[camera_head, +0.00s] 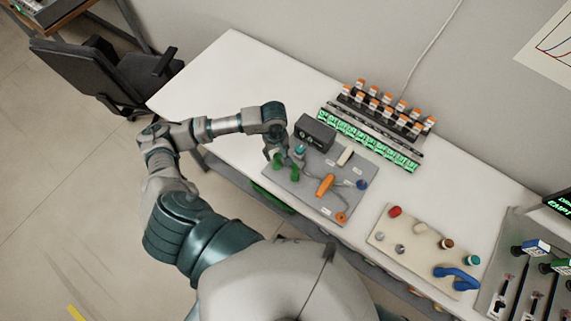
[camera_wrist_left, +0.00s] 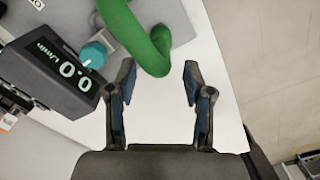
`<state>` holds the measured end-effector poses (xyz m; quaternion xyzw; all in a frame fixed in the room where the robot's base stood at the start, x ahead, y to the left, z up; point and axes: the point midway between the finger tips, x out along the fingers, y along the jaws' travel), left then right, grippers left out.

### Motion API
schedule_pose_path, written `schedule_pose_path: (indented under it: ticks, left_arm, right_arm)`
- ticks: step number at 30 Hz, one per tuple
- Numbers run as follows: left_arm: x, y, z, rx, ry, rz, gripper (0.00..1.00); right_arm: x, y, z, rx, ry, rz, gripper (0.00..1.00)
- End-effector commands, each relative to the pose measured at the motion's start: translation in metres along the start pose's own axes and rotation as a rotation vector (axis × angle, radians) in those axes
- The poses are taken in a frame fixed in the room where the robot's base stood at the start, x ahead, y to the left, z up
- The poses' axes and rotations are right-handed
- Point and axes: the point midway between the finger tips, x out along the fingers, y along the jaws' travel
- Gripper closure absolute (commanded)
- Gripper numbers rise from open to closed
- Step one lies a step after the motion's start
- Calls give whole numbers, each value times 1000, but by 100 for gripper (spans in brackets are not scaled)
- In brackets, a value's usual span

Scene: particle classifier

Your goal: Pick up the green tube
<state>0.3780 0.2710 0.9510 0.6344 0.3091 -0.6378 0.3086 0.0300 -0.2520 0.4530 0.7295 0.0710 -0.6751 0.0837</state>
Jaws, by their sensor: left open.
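The green tube (camera_head: 291,172) is a curved, thick piece at the left part of the grey panel (camera_head: 310,193) on the table. My left gripper (camera_head: 283,154) is over it and hides part of it in the head view. In the left wrist view the green tube (camera_wrist_left: 126,25) comes in from the top and bends round, its lower bend just ahead of the fingertips. My left gripper (camera_wrist_left: 159,72) is open there, with nothing between its fingers. I cannot tell whether a finger touches the tube. My right gripper is not in view.
A dark display box (camera_head: 314,133) stands close behind the gripper; in the wrist view the box (camera_wrist_left: 50,75) reads 0.0, beside a teal knob (camera_wrist_left: 93,55). An orange handle (camera_head: 325,185) is on the panel. A vial rack (camera_head: 370,135) stands behind. The table's left end (camera_head: 225,75) is clear.

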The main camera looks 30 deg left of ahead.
Motion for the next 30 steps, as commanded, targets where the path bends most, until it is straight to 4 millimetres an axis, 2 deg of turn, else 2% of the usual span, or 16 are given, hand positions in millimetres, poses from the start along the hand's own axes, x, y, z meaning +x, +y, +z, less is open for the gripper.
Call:
schedule_pose_path:
  ticks: [1,3,6,12,16,21,27,30]
  left_arm:
    - [2,0,1,0,0,0,48]
    - [7,-1,0,0,0,-1,48]
    - [20,-1,0,0,-1,-4,48]
    - [49,0,-1,-1,0,-2,48]
    - [56,0,-3,1,1,0,48]
    - [56,-1,-4,1,0,1,48]
    - [56,-1,-4,1,0,1,98]
    - [56,-1,-4,1,0,1,100]
  right_arm:
    - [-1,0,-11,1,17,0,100]
    - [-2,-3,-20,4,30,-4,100]
    - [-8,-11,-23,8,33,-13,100]
    - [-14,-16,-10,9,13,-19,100]
    - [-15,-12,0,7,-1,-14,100]
    - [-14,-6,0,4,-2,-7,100]
    - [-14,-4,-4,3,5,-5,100]
    - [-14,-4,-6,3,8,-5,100]
